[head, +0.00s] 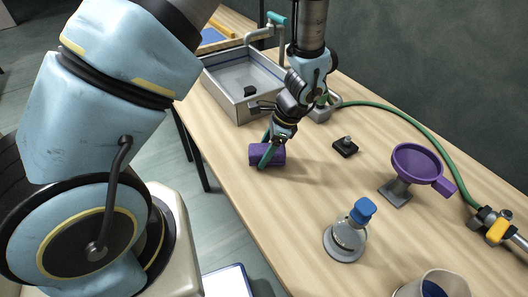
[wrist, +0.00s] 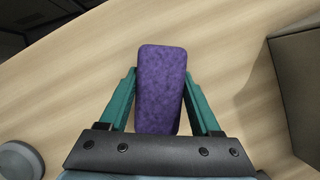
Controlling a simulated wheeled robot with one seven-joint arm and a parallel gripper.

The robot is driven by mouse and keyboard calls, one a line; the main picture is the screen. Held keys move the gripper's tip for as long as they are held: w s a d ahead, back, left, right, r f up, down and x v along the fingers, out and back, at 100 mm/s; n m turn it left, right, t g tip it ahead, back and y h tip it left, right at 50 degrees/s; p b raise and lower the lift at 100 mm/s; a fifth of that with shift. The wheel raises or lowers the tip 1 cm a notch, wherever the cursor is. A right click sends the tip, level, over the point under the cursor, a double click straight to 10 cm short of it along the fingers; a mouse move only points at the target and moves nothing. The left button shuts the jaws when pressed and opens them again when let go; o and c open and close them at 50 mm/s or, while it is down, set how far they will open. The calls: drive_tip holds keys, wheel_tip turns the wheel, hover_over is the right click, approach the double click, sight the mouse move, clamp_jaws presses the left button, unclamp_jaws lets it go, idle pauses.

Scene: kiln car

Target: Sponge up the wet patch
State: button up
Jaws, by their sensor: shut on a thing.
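The purple sponge (head: 267,154) is a block near the table's left edge, in front of the metal sink. My gripper (head: 268,149) is shut on it, with teal fingers pressed on its two long sides. In the wrist view the sponge (wrist: 160,90) points away between the fingers of my gripper (wrist: 160,76). It is at or just above the wood; I cannot tell whether it touches. I can make out no wet patch on the tabletop (head: 290,190); it may be under the sponge or too faint to see.
The sink (head: 236,100) with a teal-handled tap (head: 275,20) stands behind. A small black knobbed block (head: 345,147), purple funnel (head: 417,164), blue-capped bottle (head: 350,230) and cup (head: 435,287) stand to the right. A green hose (head: 420,127) runs along the back. Wood around the sponge is clear.

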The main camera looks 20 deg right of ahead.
drive_tip(key=shift+r+p, duration=1.85)
drive_tip(key=shift+r, duration=0.85)
drive_tip(key=shift+f, duration=0.1)
